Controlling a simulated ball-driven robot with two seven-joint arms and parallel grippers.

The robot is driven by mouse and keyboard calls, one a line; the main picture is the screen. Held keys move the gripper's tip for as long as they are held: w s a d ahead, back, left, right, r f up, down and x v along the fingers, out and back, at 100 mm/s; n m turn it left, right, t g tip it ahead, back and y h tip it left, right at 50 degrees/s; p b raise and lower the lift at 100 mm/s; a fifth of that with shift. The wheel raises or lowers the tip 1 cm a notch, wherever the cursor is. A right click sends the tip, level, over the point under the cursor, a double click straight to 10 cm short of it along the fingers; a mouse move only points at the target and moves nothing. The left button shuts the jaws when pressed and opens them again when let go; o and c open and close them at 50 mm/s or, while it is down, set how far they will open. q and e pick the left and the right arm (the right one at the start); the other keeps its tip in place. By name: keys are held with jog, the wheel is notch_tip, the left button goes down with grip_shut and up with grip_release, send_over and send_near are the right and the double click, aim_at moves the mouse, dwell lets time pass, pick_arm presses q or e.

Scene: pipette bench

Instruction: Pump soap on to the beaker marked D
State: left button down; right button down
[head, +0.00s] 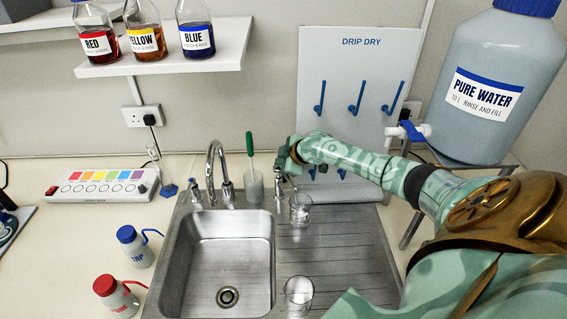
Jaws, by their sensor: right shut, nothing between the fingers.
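My right gripper (287,163) is shut and empty, at the top of a slim metal soap pump (279,186) behind the draining board. The gripper hides the pump's head, and I cannot tell whether they touch. A clear glass beaker (300,211) stands upright on the draining board, just in front of and right of the pump. A second clear beaker (299,292) stands nearer on the same board. I cannot read a letter on either beaker. My left gripper is not in view.
The steel sink (205,262) with its tap (213,165) lies left of the beakers. A green-handled brush (250,147) stands in a pot behind it. The drip-dry board (350,95) with blue pegs and the pure water tank (490,85) are behind my right arm.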

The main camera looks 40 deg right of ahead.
dwell(0.3)
jog(key=shift+f+b, duration=0.3)
jog(key=shift+f, duration=0.2)
jog(key=shift+r+p, duration=0.45)
jog(key=shift+p, duration=0.05)
notch_tip(320, 180, up, 6)
jog(key=p, duration=0.5)
jog(key=shift+r+p, duration=0.15)
jog(key=shift+p, duration=0.25)
